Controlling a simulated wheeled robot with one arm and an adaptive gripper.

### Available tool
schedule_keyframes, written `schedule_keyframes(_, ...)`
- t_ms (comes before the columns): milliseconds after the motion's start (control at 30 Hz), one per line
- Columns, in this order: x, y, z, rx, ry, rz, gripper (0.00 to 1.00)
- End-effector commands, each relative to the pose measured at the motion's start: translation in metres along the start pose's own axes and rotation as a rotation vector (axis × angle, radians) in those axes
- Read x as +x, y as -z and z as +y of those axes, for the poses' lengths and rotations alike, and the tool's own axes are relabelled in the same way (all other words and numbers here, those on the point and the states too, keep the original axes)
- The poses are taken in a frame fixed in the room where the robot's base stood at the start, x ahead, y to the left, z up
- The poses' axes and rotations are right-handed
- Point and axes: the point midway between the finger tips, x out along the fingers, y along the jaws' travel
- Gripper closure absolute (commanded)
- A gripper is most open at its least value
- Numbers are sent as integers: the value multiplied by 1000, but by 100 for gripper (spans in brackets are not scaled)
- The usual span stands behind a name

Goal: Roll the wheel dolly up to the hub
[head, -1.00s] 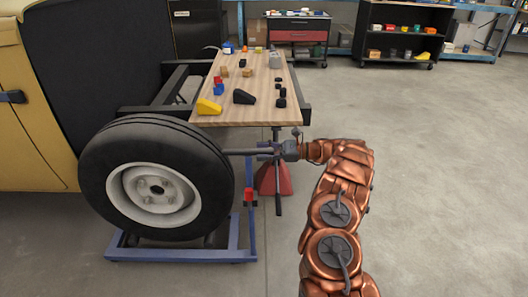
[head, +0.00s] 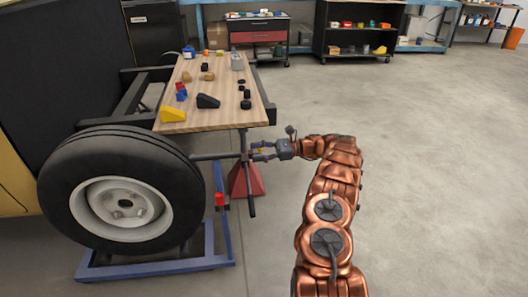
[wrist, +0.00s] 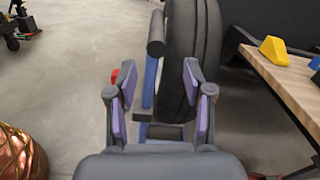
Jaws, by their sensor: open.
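The wheel dolly (head: 165,268) is a low blue frame with a blue post on its right side. A black-tyred wheel with a pale rim (head: 122,208) stands upright on it, beside the vehicle. A dark handle bar (head: 210,157) runs from the dolly toward my gripper; its end also shows in the wrist view (wrist: 156,40). My gripper (head: 258,151) is open and empty, at the right of the handle's end. In the wrist view, my spread fingers (wrist: 160,70) point toward the handle, which appears apart from them. The hub is not visible; the wheel may hide it.
A wooden bench top (head: 210,105) with chocks and small parts lies behind the handle. A red stand (head: 245,180) is under it. The yellow vehicle body (head: 15,180) is at left. The grey floor to the right is clear. Shelves line the back.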

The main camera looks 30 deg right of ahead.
Motion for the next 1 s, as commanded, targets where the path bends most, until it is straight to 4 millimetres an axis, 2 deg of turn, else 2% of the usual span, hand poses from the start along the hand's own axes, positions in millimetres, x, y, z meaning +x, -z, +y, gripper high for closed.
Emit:
schedule_keyframes(367, -20, 0, -1, -2, 2, 2, 48)
schedule_keyframes(1000, -22, 0, 0, -1, 0, 1, 48)
